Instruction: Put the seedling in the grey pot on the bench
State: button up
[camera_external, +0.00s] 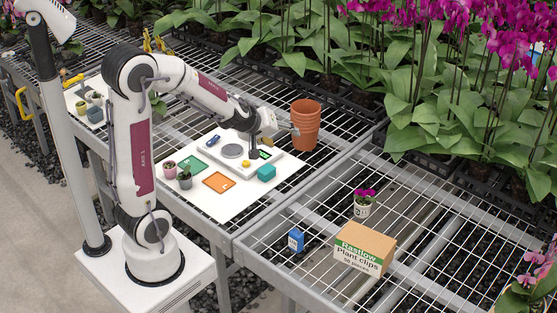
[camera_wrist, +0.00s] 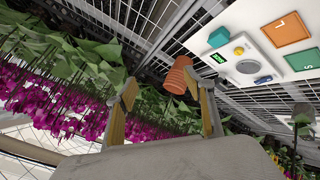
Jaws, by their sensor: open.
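A small grey pot (camera_external: 185,182) with a green seedling (camera_external: 186,171) stands upright on the white board, at its left front, beside a pink pot (camera_external: 169,172) that also holds a plant. My gripper (camera_external: 293,130) is above the far right part of the board, close to the stacked terracotta pots (camera_external: 306,124) and well to the right of the grey pot. In the wrist view my gripper (camera_wrist: 168,84) has its two fingers wide apart with nothing held. The terracotta pots (camera_wrist: 180,75) show beyond the fingers.
The white board (camera_external: 235,208) carries a scale (camera_external: 232,151), an orange square (camera_external: 219,182), a green square (camera_external: 193,163) and a teal block (camera_external: 266,172). A plant clips box (camera_external: 361,250), blue box (camera_external: 296,241) and white pot (camera_external: 362,210) stand on the right mesh. Orchids line the back.

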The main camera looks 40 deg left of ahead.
jog(key=s+d+r+m+g+h, duration=0.1)
jog(key=s+d+r+m+h, duration=0.15)
jog(key=s, duration=0.25)
jog(key=s+d+r+m+h, duration=0.1)
jog(key=s+d+r+m, duration=0.1)
jog(key=s+r+m, duration=0.3)
jog(key=s+a+m+g+y, duration=0.1)
jog(key=s+a, duration=0.2)
jog(key=s, duration=0.5)
jog(key=s+a+g+y, duration=0.1)
jog(key=s+a+y, duration=0.1)
jog(key=s, duration=0.6)
jog(key=shift+a+f+m+g, duration=0.35)
jog(key=shift+a+f+g, duration=0.1)
jog(key=shift+a, duration=0.15)
